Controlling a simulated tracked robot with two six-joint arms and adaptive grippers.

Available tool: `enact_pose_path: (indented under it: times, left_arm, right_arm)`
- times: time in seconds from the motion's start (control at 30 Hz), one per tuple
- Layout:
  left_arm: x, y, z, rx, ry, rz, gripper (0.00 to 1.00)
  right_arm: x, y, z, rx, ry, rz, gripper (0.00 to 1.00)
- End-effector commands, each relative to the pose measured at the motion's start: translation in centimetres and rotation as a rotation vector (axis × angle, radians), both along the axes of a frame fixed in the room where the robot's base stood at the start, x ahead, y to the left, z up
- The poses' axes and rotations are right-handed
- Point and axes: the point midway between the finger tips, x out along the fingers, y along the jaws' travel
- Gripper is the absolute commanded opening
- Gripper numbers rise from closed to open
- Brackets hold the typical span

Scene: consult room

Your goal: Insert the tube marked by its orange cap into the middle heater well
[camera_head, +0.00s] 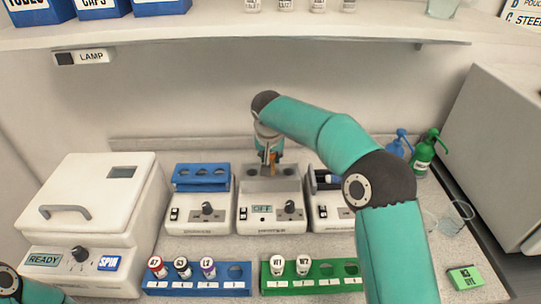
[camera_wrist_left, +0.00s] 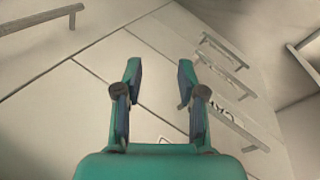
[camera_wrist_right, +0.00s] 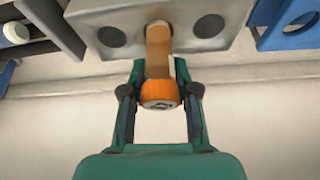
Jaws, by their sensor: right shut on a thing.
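The orange-capped tube (camera_wrist_right: 158,50) is in my right gripper (camera_wrist_right: 158,88), which is shut on it around the orange cap (camera_wrist_right: 159,94). The tube's far end meets the metal heater block (camera_wrist_right: 85,12) between two dark open wells, over the middle well; how deep it sits I cannot tell. In the head view my right gripper (camera_head: 269,158) is above the middle heater unit (camera_head: 270,213), which reads OFF, with a bit of orange showing. My left gripper (camera_wrist_left: 158,85) is open and empty, away from the heater.
Units with a blue rack (camera_head: 202,170) and a dark rack flank the heater. In front are a blue rack (camera_head: 197,292) with several capped tubes and a green rack (camera_head: 315,285) with white-capped tubes. A centrifuge (camera_head: 97,210) stands left; bottles (camera_head: 423,155) stand right.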

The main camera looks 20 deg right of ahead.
Motion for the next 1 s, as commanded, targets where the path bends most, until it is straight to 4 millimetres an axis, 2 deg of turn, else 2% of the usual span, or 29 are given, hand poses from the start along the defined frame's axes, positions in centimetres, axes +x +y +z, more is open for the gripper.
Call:
enact_pose_path:
  times: [0.63,0.67,0.8,0.83,1.0]
  left_arm:
    - [0.0,0.0,-2.0,0.000,0.000,0.000,0.40]
    - [0.0,0.0,-2.0,0.000,0.000,0.000,0.40]
    - [0.0,0.0,-1.9,0.000,0.000,0.000,0.40]
    - [0.0,0.0,-1.9,0.000,0.000,0.000,0.40]
    - [0.0,0.0,-1.9,0.000,0.000,0.000,0.40]
  right_arm:
    - [0.0,0.0,-2.4,-0.001,0.000,0.000,0.00]
    - [0.0,0.0,-2.3,0.000,0.000,0.000,0.30]
    - [0.0,0.0,-2.3,-0.001,0.000,0.000,0.54]
    - [0.0,0.0,-2.3,-0.001,0.000,0.000,0.59]
    - [0.0,0.0,-2.2,0.000,0.001,0.000,0.59]
